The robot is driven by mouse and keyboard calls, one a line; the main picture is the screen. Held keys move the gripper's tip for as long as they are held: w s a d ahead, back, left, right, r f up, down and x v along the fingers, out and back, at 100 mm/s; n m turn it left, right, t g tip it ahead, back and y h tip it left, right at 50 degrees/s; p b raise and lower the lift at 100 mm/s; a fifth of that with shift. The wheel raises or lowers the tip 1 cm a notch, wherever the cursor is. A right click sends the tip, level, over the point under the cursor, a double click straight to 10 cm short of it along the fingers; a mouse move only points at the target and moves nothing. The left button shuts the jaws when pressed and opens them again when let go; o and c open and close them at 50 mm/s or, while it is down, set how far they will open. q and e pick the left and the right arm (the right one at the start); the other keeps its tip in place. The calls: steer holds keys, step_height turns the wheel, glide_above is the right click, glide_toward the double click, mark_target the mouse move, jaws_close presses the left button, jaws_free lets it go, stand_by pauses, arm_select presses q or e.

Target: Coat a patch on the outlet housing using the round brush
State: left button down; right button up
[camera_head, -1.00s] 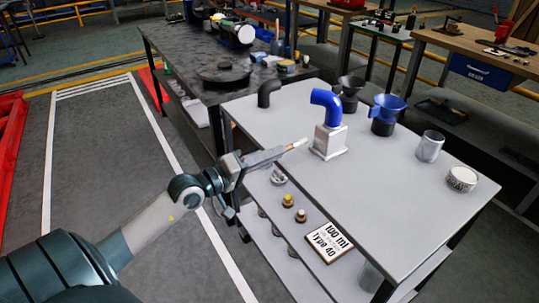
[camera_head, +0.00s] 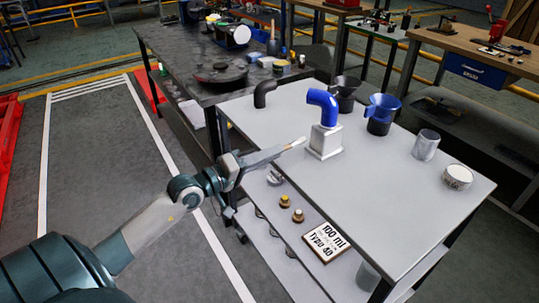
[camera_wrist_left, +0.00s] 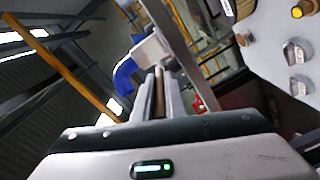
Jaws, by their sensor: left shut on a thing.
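The outlet housing is a pale grey block (camera_head: 325,142) with a blue elbow pipe (camera_head: 324,100) on top, standing on the grey table. In the left wrist view the blue elbow (camera_wrist_left: 126,76) and the grey block (camera_wrist_left: 151,49) show beyond the fingers. My left gripper (camera_head: 277,151) is shut on the round brush (camera_head: 297,142), whose pale tip points toward the housing's left side. The brush handle (camera_wrist_left: 159,93) shows between the fingers in the left wrist view. The tip looks slightly apart from the block; contact cannot be told. My right gripper is not in view.
A black elbow (camera_head: 264,93), a blue funnel (camera_head: 384,108), a dark funnel (camera_head: 346,92), a clear cup (camera_head: 426,145) and a round white tin (camera_head: 458,177) stand on the tabletop. A "100 ml Type 40" sign (camera_head: 326,242) is on the lower shelf. The front tabletop is clear.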

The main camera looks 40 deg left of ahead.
mark_target(290, 178)
arm_select(q)
steer(key=shift+w+d, duration=0.25)
steer(key=shift+w, duration=0.4)
steer(key=shift+s+d, duration=0.1)
steer(key=shift+d, duration=0.05)
steer(key=shift+s+d+p, duration=0.3)
steer(key=shift+d+p, duration=0.05)
steer(key=shift+d, duration=0.35)
steer(key=shift+s+d+p, duration=0.3)
steer(key=shift+d, duration=0.35)
steer(key=shift+s+d+p, duration=0.25)
steer(key=shift+d+p, duration=0.05)
steer(key=shift+d, duration=0.5)
steer(key=shift+s+d+p, duration=0.25)
steer(key=shift+d, duration=0.5)
steer(key=shift+r, duration=0.1)
